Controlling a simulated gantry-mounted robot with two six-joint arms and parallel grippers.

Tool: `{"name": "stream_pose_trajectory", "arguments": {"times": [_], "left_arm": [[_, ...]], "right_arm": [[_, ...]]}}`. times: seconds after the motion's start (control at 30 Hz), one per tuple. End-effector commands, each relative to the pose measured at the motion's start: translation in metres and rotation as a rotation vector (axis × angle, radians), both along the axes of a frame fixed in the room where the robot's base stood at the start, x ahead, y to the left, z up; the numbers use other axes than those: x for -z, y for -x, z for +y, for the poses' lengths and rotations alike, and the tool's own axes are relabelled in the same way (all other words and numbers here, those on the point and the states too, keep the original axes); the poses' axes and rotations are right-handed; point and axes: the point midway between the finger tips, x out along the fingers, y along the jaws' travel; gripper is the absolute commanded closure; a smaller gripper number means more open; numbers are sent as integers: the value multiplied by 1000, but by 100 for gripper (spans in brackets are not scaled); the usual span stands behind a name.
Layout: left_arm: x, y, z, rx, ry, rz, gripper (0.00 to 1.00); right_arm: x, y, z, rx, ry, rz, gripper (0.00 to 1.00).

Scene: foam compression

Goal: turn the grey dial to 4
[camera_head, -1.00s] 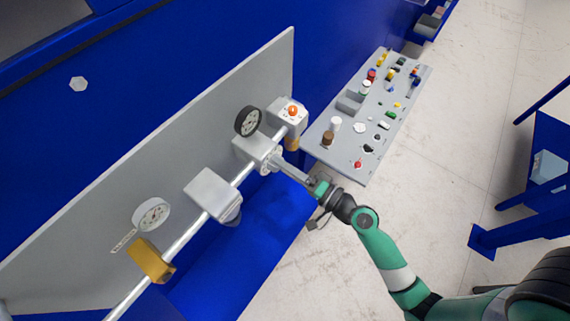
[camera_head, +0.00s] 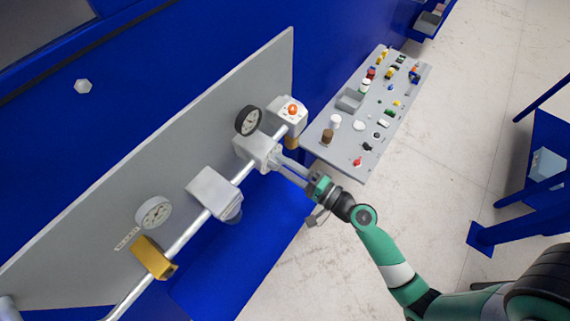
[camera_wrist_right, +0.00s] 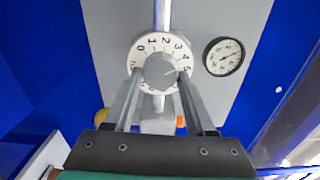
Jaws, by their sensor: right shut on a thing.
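The grey dial (camera_wrist_right: 160,71) is a round knob on a white scale plate numbered 0 to 5, facing the camera in the right wrist view. A thin mark on the knob points to the right side, near 4 and 5; I cannot tell which exactly. My right gripper (camera_wrist_right: 160,74) has one finger on each side of the knob and is shut on it. In the head view my right gripper (camera_head: 276,160) reaches the light grey valve block (camera_head: 252,148), and its fingers mostly hide the dial there. My left gripper is not in view.
A black-rimmed gauge (camera_head: 248,121) sits above the block. An orange button box (camera_head: 290,112) stands to the right. A grey board (camera_head: 345,165) with several small parts lies farther right. A pipe, a white gauge (camera_head: 154,213) and a yellow block (camera_head: 152,257) are at lower left.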

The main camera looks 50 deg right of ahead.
Motion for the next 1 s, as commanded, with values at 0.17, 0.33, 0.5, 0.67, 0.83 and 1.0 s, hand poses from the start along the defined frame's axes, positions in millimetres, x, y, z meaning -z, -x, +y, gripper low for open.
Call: {"name": "stream_pose_trajectory", "arguments": {"times": [0.17, 0.33, 0.5, 0.67, 0.83, 1.0], "left_arm": [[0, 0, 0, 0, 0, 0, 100], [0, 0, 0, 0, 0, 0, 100], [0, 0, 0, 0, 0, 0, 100], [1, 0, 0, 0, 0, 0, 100], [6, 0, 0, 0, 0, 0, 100], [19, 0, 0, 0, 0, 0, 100]], "right_arm": [[-1, 0, 0, 0, 1, -1, 27], [0, 0, 0, 0, 1, -1, 15], [0, 0, 0, 0, 2, 0, 15], [0, 1, 0, 0, 2, 0, 15], [3, 21, -2, 4, 1, 2, 15], [5, 63, -4, 8, 0, 2, 15]]}}
